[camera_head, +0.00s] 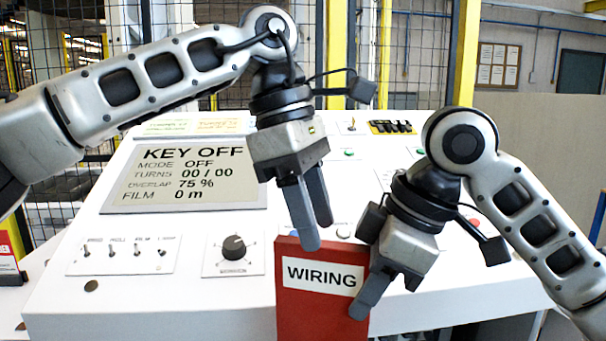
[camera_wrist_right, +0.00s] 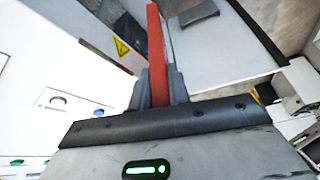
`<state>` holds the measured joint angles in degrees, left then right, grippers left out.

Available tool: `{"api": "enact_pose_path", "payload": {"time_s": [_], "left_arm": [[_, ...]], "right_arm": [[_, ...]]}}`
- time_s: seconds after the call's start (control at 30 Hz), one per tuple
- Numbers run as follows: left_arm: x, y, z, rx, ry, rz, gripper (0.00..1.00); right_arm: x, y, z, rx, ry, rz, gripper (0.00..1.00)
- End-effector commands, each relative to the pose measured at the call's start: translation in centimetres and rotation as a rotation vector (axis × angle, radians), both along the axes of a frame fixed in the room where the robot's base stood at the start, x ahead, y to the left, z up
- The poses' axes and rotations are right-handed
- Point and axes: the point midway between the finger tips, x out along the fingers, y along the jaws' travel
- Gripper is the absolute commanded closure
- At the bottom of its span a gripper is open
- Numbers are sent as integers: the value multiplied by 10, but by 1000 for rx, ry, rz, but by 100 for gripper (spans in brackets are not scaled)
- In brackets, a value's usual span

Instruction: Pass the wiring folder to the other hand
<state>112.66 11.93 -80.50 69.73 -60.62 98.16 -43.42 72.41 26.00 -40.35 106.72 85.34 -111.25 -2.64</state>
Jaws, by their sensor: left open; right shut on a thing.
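The wiring folder (camera_head: 322,300) is red with a white label reading WIRING. It stands upright in front of the white console in the head view; its lower end is cut off. My right gripper (camera_head: 362,300) is shut on the folder's right side. In the right wrist view the folder (camera_wrist_right: 157,50) shows edge-on between the fingers of the right gripper (camera_wrist_right: 158,88). My left gripper (camera_head: 318,232) is open, pointing down at the folder's top edge, with its fingers close to it. I cannot tell whether they touch the folder.
The white console (camera_head: 150,290) fills the middle, with a screen (camera_head: 185,175) reading KEY OFF, a row of switches (camera_head: 122,254) and a black knob (camera_head: 234,247). A red object (camera_head: 10,258) is at the far left. Wire fencing stands behind.

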Motion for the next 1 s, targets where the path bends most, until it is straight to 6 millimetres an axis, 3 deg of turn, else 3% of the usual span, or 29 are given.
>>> {"api": "enact_pose_path", "payload": {"time_s": [0.1, 0.3, 0.77, 0.9, 0.93, 1.0], "left_arm": [[-2, -6, -23, 1, 2, 0, 56], [-5, -14, -48, 0, 3, 1, 56], [-6, -17, -59, -2, 1, 1, 56], [-6, -17, -59, -2, 1, 1, 95], [-6, -17, -59, -2, 0, 1, 100], [-6, -17, -59, -2, 0, 1, 100]], "right_arm": [[0, 0, 1, 2, -1, 0, 100], [0, 0, 1, 2, -1, 0, 100], [0, 0, 1, 2, -1, 0, 100], [0, 0, 1, 2, -2, 1, 100], [0, 0, 1, 2, -1, 2, 100], [0, 1, 1, 2, -2, 4, 100]]}}
